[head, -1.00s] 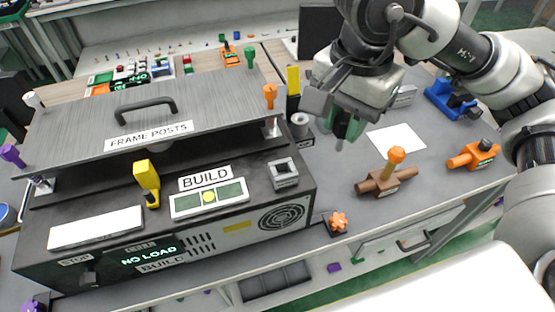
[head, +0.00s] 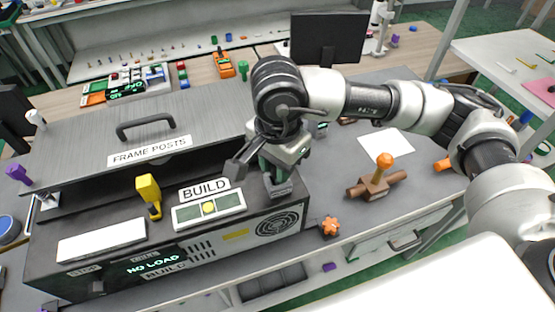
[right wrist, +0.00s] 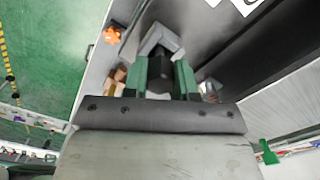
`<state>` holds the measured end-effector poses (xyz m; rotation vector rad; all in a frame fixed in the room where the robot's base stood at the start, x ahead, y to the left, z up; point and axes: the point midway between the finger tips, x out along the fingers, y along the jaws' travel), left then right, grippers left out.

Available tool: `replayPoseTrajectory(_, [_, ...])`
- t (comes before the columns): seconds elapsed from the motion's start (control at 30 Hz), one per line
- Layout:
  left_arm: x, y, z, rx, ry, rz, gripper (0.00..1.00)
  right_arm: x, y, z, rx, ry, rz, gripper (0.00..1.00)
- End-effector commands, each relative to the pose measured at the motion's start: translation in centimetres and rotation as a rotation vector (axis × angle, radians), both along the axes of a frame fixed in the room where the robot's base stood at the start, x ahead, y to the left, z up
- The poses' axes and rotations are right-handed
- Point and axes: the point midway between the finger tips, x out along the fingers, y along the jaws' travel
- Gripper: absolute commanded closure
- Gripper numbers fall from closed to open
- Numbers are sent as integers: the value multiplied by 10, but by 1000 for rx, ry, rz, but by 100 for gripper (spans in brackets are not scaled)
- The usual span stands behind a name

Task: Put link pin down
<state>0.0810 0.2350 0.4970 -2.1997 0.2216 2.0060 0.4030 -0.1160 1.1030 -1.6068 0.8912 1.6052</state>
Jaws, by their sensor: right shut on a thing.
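My right gripper (head: 274,172) is over the right end of the black machine, its fingers pointing down at a small grey square block (head: 284,188). In the right wrist view, the green fingers (right wrist: 160,80) are shut on a small dark piece (right wrist: 159,72), which I take to be the link pin. The grey block (right wrist: 158,40) is just beyond the fingertips. The pin is mostly hidden between the fingers, and I cannot tell whether it touches the block. My left gripper is not in view.
The machine carries a BUILD panel (head: 209,208), a yellow lever (head: 149,192) and a FRAME POSTS cover (head: 90,135) behind. To the right are an orange knob (head: 330,225), a brown fixture with an orange-topped lever (head: 377,182) and a white sheet (head: 386,145).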

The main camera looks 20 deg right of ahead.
Motion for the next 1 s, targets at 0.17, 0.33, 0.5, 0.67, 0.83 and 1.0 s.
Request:
replayPoseTrajectory(0.17, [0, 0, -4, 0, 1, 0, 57, 0, 0, -2, 1, -1, 0, 96])
replayPoseTrajectory(0.33, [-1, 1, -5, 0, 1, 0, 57, 0, 0, -2, 1, -1, 0, 61])
replayPoseTrajectory(0.5, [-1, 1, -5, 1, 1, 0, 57, 0, 0, -2, 1, -1, 0, 48])
replayPoseTrajectory(0.67, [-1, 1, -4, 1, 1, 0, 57, 0, 0, -2, 1, -1, 0, 48])
replayPoseTrajectory(0.83, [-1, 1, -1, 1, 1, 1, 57, 1, 0, 5, 2, -3, 0, 48])
replayPoseTrajectory(1.0, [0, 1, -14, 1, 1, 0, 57, 1, 1, 35, 3, -8, 0, 48])
